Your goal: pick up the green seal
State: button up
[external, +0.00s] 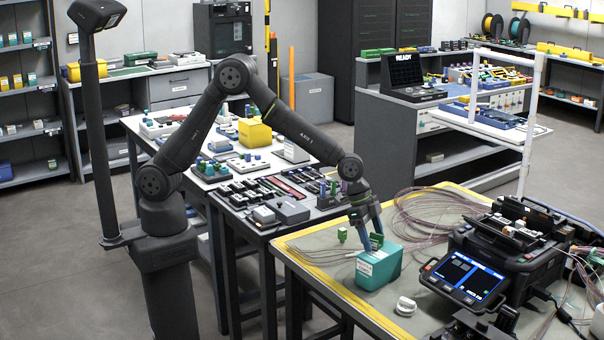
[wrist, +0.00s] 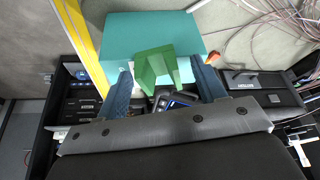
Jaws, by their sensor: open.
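A green piece (wrist: 157,66), which looks like the green seal, is between my fingers in the wrist view, in front of the teal box (wrist: 150,28). In the external view, green (external: 376,241) shows at the fingertips, above the teal box (external: 379,267) with its white label. My gripper (external: 367,230) points down over that box. In the wrist view my gripper (wrist: 162,64) has its two blue fingers apart, one on each side of the green piece, with gaps showing. Whether the piece rests on the box is hard to tell. A smaller green piece (external: 342,235) stands left of the box.
The black fusion splicer (external: 515,250) with its lit screen stands to the right. Thin loose cables (external: 425,215) lie behind the box. A white round part (external: 406,306) lies in front. Yellow tape (external: 335,285) marks the table's left edge; the mat left of the box is mostly clear.

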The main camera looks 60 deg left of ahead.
jog(key=c, duration=1.1)
jog(key=shift+r, duration=0.1)
jog(key=shift+c, duration=0.2)
notch_tip(320, 180, up, 4)
jog(key=shift+f, duration=0.1)
jog(key=s+d+r, duration=0.2)
jog(key=s+r, duration=0.5)
jog(key=s, duration=0.4)
send_over(376, 255)
jog(key=a, duration=0.1)
jog(key=f, duration=0.6)
jog(key=shift+s+a+f, duration=0.2)
jog(key=shift+s+f, duration=0.2)
jog(key=shift+f, duration=1.95)
